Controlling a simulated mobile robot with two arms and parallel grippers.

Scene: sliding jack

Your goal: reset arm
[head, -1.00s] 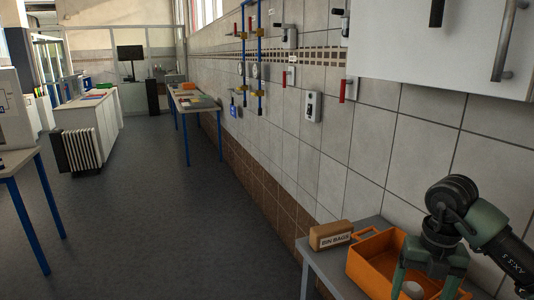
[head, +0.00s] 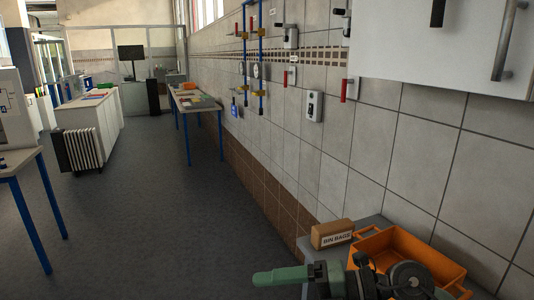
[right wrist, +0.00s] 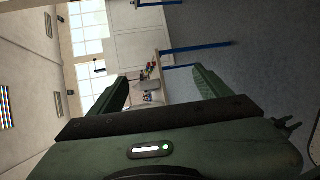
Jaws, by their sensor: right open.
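My right gripper (head: 268,277) is low in the head view, in front of the grey side table. It points left, and one green finger shows clearly while the other is hidden. In the right wrist view the two green fingers (right wrist: 160,85) are spread wide with nothing between them. My left gripper is not in view.
A brown box marked BIN BAGS (head: 331,234) stands on the grey table (head: 374,222) beside the orange bin. The tiled wall (head: 330,130) runs along the right, with a white cabinet (head: 440,45) above.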

